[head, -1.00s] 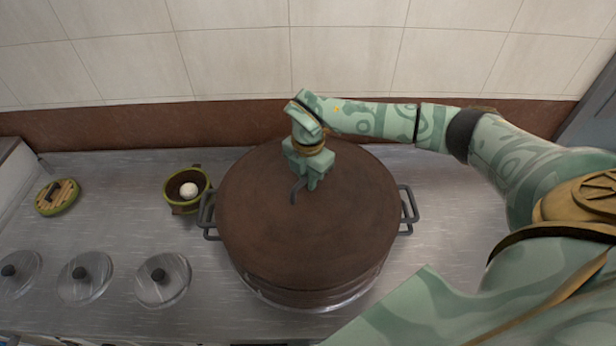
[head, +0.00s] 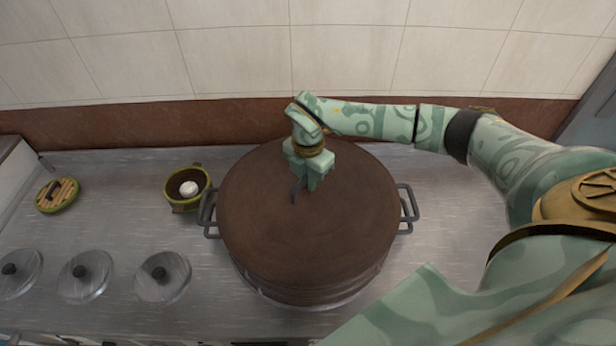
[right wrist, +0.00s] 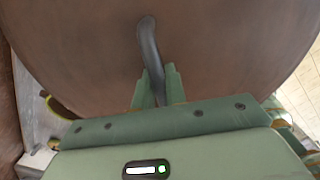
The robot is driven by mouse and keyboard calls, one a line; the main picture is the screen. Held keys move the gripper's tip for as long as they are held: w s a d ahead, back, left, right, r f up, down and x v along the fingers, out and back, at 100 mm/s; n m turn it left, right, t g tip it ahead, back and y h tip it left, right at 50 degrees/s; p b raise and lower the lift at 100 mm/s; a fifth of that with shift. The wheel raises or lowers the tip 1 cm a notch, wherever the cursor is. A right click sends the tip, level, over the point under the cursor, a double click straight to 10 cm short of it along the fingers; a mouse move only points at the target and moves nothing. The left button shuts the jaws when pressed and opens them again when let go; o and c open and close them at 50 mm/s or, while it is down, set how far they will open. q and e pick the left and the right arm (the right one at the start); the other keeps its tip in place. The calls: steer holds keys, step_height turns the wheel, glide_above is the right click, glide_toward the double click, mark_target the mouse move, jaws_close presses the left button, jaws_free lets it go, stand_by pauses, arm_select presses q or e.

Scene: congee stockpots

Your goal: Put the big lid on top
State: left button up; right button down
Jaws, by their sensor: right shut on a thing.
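The big lid (head: 310,235) is a broad, brown, round disc. It covers the top of a large stockpot (head: 330,297) with dark side handles; whether it rests fully on the rim I cannot tell. My right gripper (head: 304,188) is over the far half of the lid, shut on its dark curved handle (head: 294,197). In the right wrist view the handle (right wrist: 149,45) runs between the two green fingers (right wrist: 155,85), with the lid's brown surface (right wrist: 230,45) behind. My left gripper is not in view.
A small green-rimmed pot (head: 187,187) with a white round thing inside stands left of the stockpot. A green-edged wooden lid (head: 57,195) lies at far left. The metal counter (head: 450,215) is clear on the right.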

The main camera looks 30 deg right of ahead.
steer(key=shift+f, duration=0.15)
steer(key=c, duration=1.7)
jaws_free()
step_height(320, 180, up, 11)
steer(key=p, duration=0.9)
steer(key=shift+p, duration=0.4)
steer(key=shift+s, duration=0.1)
